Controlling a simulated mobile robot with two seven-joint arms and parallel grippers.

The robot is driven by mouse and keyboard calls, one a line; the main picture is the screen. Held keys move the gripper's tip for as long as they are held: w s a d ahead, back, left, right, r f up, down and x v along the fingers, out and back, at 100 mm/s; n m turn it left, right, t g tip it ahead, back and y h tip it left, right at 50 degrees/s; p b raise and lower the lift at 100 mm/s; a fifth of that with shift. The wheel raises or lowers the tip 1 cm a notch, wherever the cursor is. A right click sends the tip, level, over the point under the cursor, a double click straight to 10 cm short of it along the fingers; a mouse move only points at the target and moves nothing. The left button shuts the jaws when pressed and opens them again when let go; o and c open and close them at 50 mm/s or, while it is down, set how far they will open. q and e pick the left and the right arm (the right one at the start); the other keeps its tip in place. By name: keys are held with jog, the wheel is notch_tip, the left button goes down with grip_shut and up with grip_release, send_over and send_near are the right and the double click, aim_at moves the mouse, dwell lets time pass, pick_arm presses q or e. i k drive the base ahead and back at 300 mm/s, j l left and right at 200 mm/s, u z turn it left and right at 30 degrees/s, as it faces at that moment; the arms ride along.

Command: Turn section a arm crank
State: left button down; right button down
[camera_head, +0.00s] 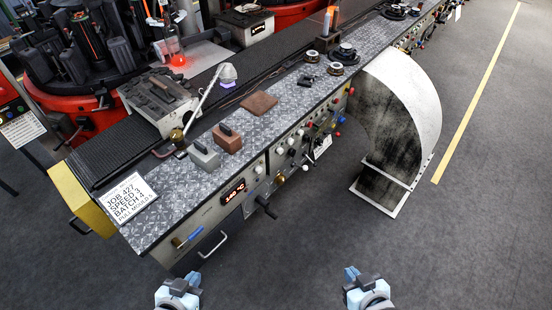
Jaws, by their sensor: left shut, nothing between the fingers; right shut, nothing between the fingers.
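A black crank-like handle (266,208) sticks out from the front panel of the long console (215,240), right of a red-lit display (234,191). I cannot read a section label beside it, so I cannot tell if it is the section a arm crank. My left gripper (181,285) is shut and empty at the bottom of the view, over the floor in front of the console. My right gripper (362,284) is shut and empty, further right over the floor. Both are apart from the console and the handle.
A grey block (204,155), a brown block (228,139) and a job card (131,197) lie on the console's top. A blue-handled lever (188,237) and a metal bar (213,245) are on its front. A curved white guard (405,100) stands right. The floor between is clear.

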aim_at(260, 200)
jog(key=i+l+u, duration=0.1)
jog(key=i+l, duration=0.15)
jog(key=l+u, duration=0.1)
jog(key=u, duration=0.3)
jog(key=l+u, duration=0.1)
jog(key=u, duration=0.3)
jog(key=k+l+u, duration=0.1)
jog(key=l+u, duration=0.2)
jog(key=k+l+u, duration=0.1)
jog(key=l+u, duration=0.15)
jog(key=k+l+u, duration=0.15)
jog(key=l+u, duration=0.15)
jog(key=k+l+u, duration=0.2)
jog(key=k+l, duration=0.15)
jog(key=l, duration=0.15)
jog(key=k+l+u, duration=0.2)
jog(key=k+l, duration=0.95)
jog(key=i+l, duration=0.1)
jog(key=l, duration=0.2)
jog(key=i+l, duration=0.15)
jog(key=l, duration=0.2)
